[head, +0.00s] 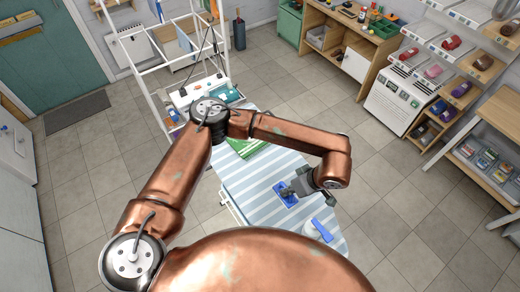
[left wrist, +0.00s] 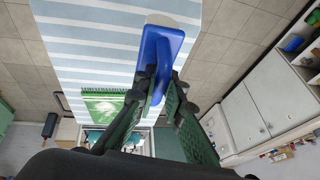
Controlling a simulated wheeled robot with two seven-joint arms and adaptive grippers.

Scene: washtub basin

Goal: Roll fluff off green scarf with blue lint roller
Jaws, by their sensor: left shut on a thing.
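My left gripper (head: 292,189) is over the striped ironing board (head: 240,182). It is shut on the blue lint roller (head: 285,197). In the left wrist view, the roller (left wrist: 163,45) extends from between the dark fingers (left wrist: 160,100), with a pale rounded part at its far end. The fingers hide part of its handle. The green scarf (head: 248,147) lies on the board towards its far end, partly hidden by my arm. It also shows with a fringed edge in the left wrist view (left wrist: 105,104), apart from the roller. Fluff is too small to tell. My right gripper is not in view.
A blue and white item (head: 321,231) is at the near end of the board. A white rack (head: 160,70) stands behind the board. Shelves with small cars (head: 450,85) and a cabinet (head: 350,45) are at the right. The tiled floor right of the board is clear.

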